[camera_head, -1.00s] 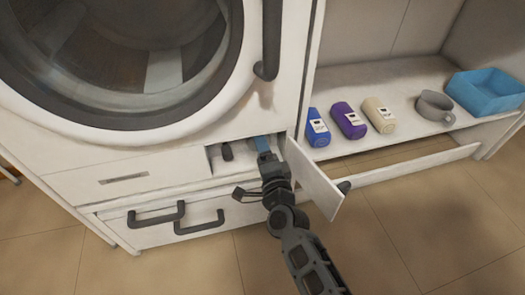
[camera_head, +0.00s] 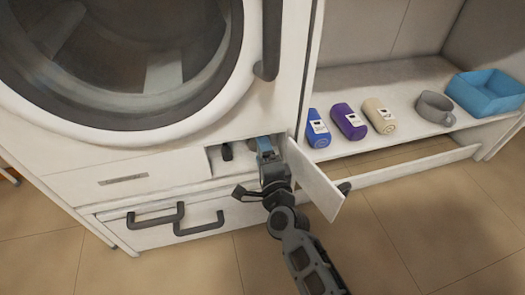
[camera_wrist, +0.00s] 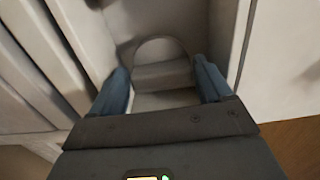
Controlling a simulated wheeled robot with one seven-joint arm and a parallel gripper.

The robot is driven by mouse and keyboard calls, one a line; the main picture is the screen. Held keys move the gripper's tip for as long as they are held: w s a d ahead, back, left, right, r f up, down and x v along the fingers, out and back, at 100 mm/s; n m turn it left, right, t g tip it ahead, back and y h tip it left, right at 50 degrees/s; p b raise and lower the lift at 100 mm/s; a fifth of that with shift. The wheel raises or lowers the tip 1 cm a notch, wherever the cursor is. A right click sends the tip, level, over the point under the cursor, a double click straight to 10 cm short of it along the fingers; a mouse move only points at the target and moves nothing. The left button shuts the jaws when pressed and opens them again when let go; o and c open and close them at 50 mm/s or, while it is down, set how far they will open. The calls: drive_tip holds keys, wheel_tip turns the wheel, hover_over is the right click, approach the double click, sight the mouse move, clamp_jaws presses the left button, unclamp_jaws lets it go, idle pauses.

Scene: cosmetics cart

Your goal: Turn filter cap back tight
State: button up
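The filter cap (camera_wrist: 162,74) is a round grey piece with a raised grip bar, set in the recess behind the open flap at the washer's lower front. In the wrist view, the blue fingers of my gripper (camera_wrist: 162,88) are spread on either side of the cap. A gap shows between each finger and the grip bar, so nothing is clamped. In the head view, my gripper (camera_head: 265,146) reaches into the right part of the recess and largely hides the cap. How far the cap is turned cannot be told.
The open white flap (camera_head: 316,180) stands close to the right of my gripper. A dark knob (camera_head: 227,151) sits at the recess's left. Drawers with dark handles (camera_head: 199,222) lie below. A shelf at right holds rolled towels (camera_head: 349,121), a grey cup (camera_head: 435,108) and a blue bin (camera_head: 487,92).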

drive_tip(key=p+v, duration=0.2)
drive_tip(key=v, duration=0.5)
drive_tip(key=shift+s, duration=0.4)
drive_tip(key=shift+d, duration=0.1)
